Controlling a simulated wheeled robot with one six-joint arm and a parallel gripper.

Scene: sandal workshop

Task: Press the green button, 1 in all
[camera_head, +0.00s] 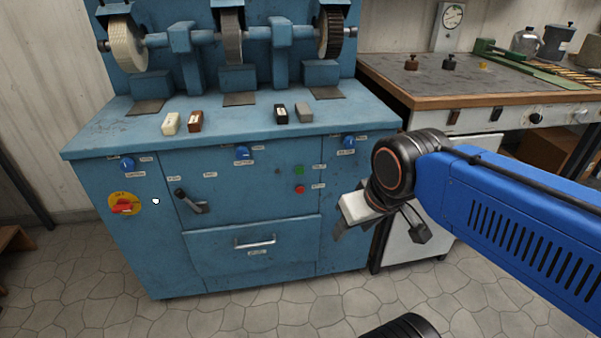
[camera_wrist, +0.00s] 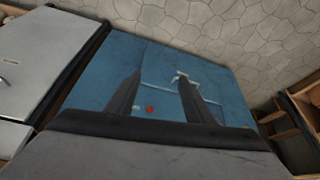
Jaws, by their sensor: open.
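I cannot make out the green button in the wrist view; the dark gripper body covers the area beside the red one. My gripper (camera_head: 349,214) is open and empty, to the right of and below the green button in the head view. In the wrist view my dark fingers (camera_wrist: 160,76) stand apart.
A wooden-topped bench (camera_head: 385,78) stands to the right.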

